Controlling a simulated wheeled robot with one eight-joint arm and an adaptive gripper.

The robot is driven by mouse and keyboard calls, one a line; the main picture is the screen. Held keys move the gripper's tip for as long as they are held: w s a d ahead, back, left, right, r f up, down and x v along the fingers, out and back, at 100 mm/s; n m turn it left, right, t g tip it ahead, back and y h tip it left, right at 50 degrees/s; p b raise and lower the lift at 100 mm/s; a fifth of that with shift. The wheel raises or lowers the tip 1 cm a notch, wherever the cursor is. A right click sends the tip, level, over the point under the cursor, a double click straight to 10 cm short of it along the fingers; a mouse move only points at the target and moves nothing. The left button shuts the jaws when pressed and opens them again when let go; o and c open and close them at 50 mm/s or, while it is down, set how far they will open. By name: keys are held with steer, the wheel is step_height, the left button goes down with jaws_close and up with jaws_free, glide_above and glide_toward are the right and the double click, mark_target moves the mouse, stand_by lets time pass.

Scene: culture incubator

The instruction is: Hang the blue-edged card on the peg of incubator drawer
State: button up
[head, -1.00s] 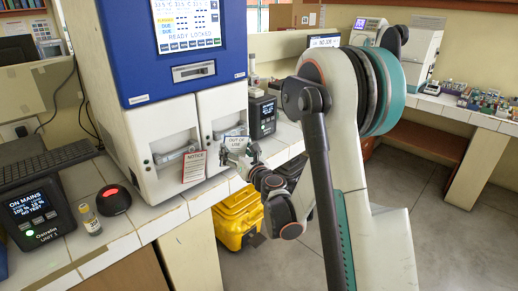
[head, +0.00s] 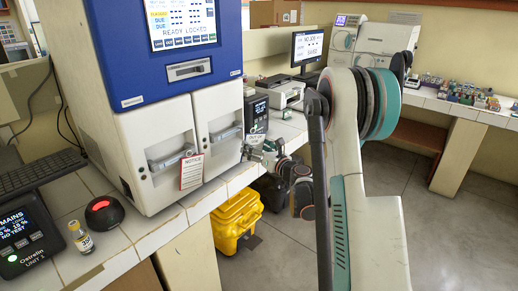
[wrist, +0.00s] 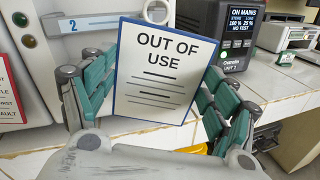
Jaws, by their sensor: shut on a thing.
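My gripper (head: 258,149) is shut on the blue-edged card (head: 256,139), which reads OUT OF USE. In the wrist view the card (wrist: 165,75) stands nearly upright between the green finger pads, tilted a little. A pale loop-shaped piece shows at its top edge; I cannot tell if it belongs to the card. The incubator (head: 150,130) has two lower drawers. The right drawer (head: 221,130) bears the number 2 in the wrist view (wrist: 72,25). In the head view the card is just right of this drawer, apart from it. I cannot make out a free peg.
A red-edged NOTICE card (head: 192,172) hangs on the left drawer (head: 160,155). A dark device (head: 255,113) stands right of the incubator, behind the card. A yellow case (head: 237,215) is on the floor below the bench. A vial (head: 80,237) and a black red-topped device (head: 104,211) stand left.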

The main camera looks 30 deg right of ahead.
steer(key=w+a+p, duration=0.1)
steer(key=w+a, duration=0.1)
steer(key=w, duration=0.3)
steer(key=shift+w+f, duration=0.25)
steer(key=shift+w, duration=0.05)
steer(key=shift+w+a+f+b, duration=0.2)
steer(key=shift+w+f+b, duration=0.1)
steer(key=shift+w+b, duration=0.15)
steer(key=shift+c, duration=0.2)
steer(key=shift+w, duration=0.1)
stand_by(0.5)
steer(key=o, duration=0.9)
steer(key=shift+a, duration=0.1)
steer(key=shift+c, duration=0.2)
